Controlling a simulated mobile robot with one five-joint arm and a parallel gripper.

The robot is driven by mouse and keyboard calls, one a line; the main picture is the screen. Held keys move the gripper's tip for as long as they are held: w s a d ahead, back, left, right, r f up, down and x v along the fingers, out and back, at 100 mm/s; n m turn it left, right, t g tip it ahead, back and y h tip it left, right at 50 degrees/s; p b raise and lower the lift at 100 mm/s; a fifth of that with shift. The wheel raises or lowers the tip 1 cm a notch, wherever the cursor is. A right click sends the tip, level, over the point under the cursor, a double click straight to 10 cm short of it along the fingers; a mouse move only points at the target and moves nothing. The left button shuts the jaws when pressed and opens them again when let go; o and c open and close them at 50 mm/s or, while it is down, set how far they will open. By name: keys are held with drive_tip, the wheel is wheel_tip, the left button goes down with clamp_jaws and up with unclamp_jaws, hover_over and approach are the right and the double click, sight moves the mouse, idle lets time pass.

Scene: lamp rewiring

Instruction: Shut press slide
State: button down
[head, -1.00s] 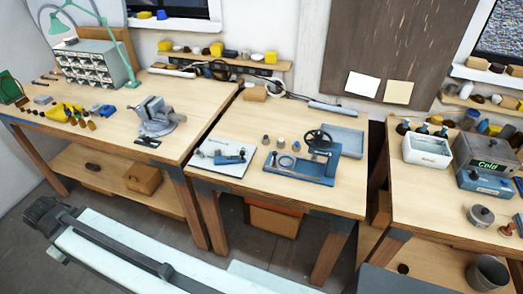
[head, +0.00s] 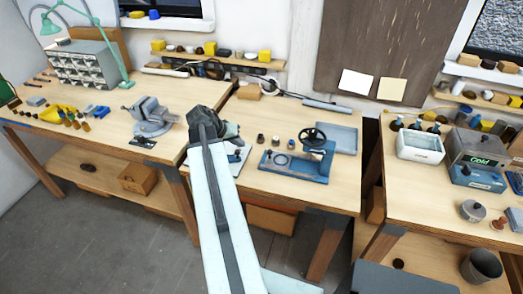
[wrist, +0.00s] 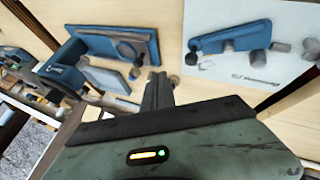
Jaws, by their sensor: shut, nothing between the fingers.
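The blue press (head: 297,162) stands on the middle bench in the head view, with a black handwheel (head: 314,138) on its upright and a ring on its low flat base. Its blue base also shows in the wrist view (wrist: 118,40), at upper left. I cannot tell the slide's position clearly. In the head view my arm's dark end is left of the press, covering part of the white mat.
A white mat (wrist: 285,62) with a blue fixture (wrist: 232,38) lies beside the press. Small posts (head: 276,140) stand behind the press, and a grey-blue tray (head: 349,139) lies to its right. A vise (head: 149,117) is on the left bench.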

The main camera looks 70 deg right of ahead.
drive_tip(key=b+x, duration=0.8)
drive_tip(key=x, duration=0.2)
drive_tip(key=shift+w+a+f+b, duration=0.1)
drive_tip(key=shift+f+b, duration=0.2)
drive_tip(key=s, duration=0.1)
drive_tip(key=s+d, duration=0.1)
drive_tip(key=s, duration=0.1)
drive_tip(key=shift+s+d+r+p, duration=0.1)
drive_tip(key=shift+d+r+p, duration=0.05)
drive_tip(key=shift+r+p, duration=0.15)
drive_tip(key=shift+s+d, duration=0.15)
drive_tip(key=shift+s, duration=0.15)
drive_tip(key=shift+s, duration=0.15)
hover_over(288, 165)
drive_tip(key=shift+s, duration=0.1)
